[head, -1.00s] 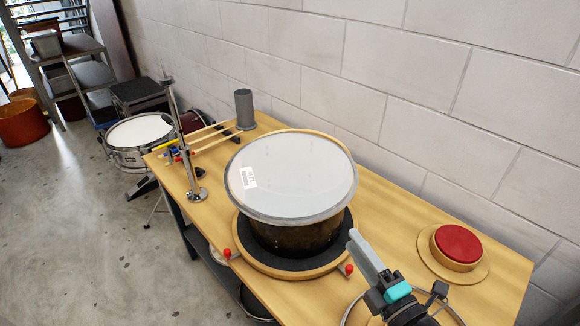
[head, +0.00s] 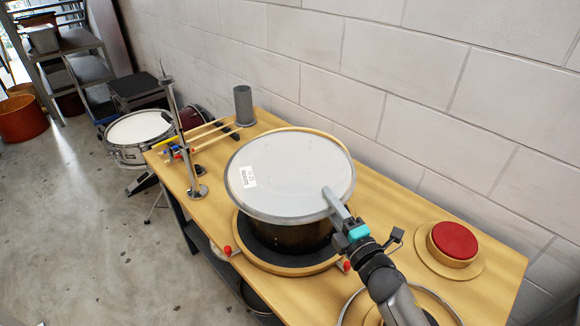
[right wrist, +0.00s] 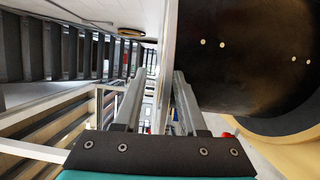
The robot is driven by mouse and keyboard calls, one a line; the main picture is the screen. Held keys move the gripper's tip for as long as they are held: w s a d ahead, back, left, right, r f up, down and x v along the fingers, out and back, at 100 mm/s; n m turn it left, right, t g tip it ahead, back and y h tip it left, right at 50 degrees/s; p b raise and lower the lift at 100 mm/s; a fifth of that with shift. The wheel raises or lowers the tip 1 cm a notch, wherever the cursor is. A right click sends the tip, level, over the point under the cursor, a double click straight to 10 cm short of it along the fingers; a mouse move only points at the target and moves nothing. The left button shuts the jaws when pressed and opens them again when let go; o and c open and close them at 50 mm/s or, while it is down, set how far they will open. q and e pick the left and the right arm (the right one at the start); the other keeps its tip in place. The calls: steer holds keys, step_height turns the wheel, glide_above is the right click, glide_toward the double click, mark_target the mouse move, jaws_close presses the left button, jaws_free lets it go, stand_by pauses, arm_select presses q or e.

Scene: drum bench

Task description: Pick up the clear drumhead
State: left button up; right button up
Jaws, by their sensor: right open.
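The clear drumhead (head: 285,165), a round translucent sheet with a grey rim and a small white label, lies on top of the dark drum shell (head: 285,235). My right gripper (head: 328,193) is at the drumhead's near right edge, one finger showing over its top. In the right wrist view, the drumhead's rim (right wrist: 168,60) runs edge-on between the two fingers (right wrist: 158,85), one on each side. The fingers are apart, and I cannot tell if either touches the rim. My left gripper is out of view.
The shell stands on a round padded base with red knobs (head: 228,251). A red pad (head: 455,240) sits to the right on the wooden bench (head: 400,195). A metal hoop (head: 452,312) lies at the front right. A metal post (head: 178,130) and grey cylinder (head: 243,106) stand at left.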

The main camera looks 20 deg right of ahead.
steer(key=shift+w, duration=0.5)
steer(key=shift+c, duration=0.3)
jaws_close()
stand_by(0.8)
